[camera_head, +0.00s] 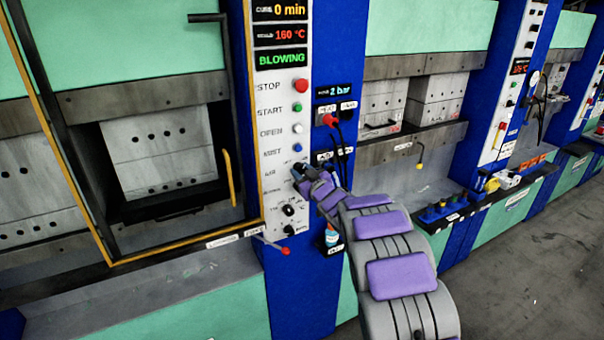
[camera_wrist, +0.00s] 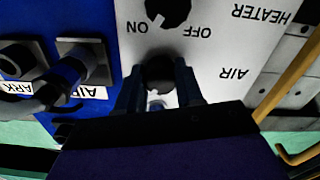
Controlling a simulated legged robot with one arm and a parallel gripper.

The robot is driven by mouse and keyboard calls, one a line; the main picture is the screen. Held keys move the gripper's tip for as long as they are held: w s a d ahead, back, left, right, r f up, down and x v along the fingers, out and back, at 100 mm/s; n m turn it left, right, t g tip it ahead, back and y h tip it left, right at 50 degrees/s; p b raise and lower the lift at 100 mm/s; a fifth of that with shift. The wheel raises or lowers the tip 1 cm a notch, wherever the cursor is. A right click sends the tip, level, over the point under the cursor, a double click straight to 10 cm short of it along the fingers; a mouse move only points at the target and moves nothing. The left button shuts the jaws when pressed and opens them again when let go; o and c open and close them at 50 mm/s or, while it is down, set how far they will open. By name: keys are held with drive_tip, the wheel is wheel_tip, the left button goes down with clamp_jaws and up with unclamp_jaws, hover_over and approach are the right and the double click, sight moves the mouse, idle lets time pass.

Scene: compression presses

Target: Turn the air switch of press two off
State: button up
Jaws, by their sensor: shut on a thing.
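The air switch is a dark round knob (camera_wrist: 159,70) beside the AIR label on the white control panel (camera_head: 270,130). In the wrist view, which shows the panel upside down, it sits between the two fingers of my gripper (camera_wrist: 158,88). My gripper is shut on this knob, and the fingers hide much of it, so its pointer direction cannot be told. In the head view my gripper (camera_head: 300,171) reaches the panel from the right at the AIR row and covers the switch. The press display (camera_head: 281,57) reads BLOWING in green.
The heater knob (camera_wrist: 168,10), with ON and OFF marks, is close to the air switch. Hose sockets (camera_wrist: 82,60) are on the blue column at one side. A yellow handle (camera_head: 229,177) and a red-tipped lever (camera_head: 271,246) are near the panel. Floor is free at right.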

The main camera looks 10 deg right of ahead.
drive_tip(key=shift+s+d+f, duration=0.1)
drive_tip(key=shift+f, duration=0.05)
drive_tip(key=c, duration=0.4)
drive_tip(key=shift+o, duration=0.2)
drive_tip(key=shift+f+n+b, duration=0.1)
drive_tip(key=shift+n+b, duration=0.25)
drive_tip(key=shift+n, duration=0.05)
drive_tip(key=n+b, duration=0.2)
drive_tip(key=n, duration=0.1)
drive_tip(key=shift+n+b, duration=0.35)
drive_tip(key=shift+n, duration=0.05)
drive_tip(key=shift+d+n+b, duration=0.1)
drive_tip(key=shift+n+b, duration=2.55)
drive_tip(key=shift+n, duration=0.95)
